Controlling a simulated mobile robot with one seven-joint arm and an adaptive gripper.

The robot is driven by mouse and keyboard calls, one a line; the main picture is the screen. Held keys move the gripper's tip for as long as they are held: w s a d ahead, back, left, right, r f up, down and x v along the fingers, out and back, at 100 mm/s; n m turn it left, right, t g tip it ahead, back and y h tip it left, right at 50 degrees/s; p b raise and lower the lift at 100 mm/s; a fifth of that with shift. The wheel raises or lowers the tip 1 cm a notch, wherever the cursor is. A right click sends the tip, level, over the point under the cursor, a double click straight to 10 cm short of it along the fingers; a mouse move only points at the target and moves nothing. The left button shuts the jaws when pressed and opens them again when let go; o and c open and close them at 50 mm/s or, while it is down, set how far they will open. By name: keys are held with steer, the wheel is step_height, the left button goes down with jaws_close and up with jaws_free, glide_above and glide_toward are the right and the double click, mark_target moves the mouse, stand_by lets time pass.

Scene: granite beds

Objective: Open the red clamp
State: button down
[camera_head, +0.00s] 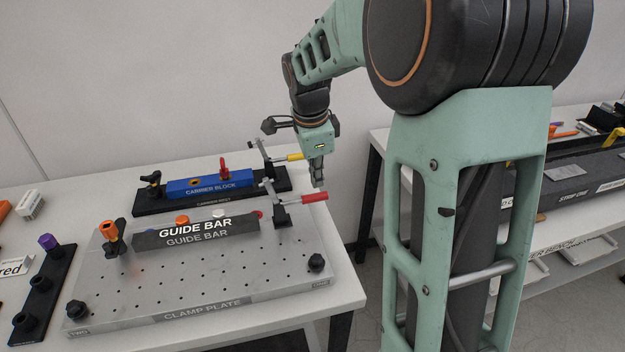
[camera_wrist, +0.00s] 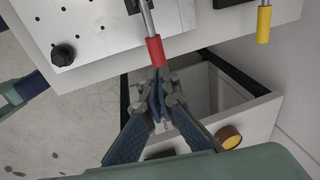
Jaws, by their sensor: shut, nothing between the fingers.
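The red clamp's handle (camera_head: 314,197) sticks out to the right past the clamp plate's edge, at the end of a metal bar. In the wrist view the red handle (camera_wrist: 155,50) lies just beyond my fingertips. My gripper (camera_head: 318,182) appears just above the handle's end in the head view. In the wrist view my gripper (camera_wrist: 158,92) is shut and empty, its tips close to the handle's end. I cannot tell whether they touch it. The clamp's base (camera_head: 281,216) stands at the right end of the guide bar (camera_head: 196,232).
A yellow-handled clamp (camera_head: 294,157) stands behind, near the blue carrier block (camera_head: 209,186). The clamp plate (camera_head: 200,275) carries black knobs (camera_head: 316,263) and an orange-topped post (camera_head: 109,230). The bench's right edge is below the handle. Another bench (camera_head: 560,225) stands right.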

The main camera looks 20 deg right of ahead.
steer(key=d+v, duration=0.1)
steer(key=v, duration=1)
steer(key=shift+r, duration=0.2)
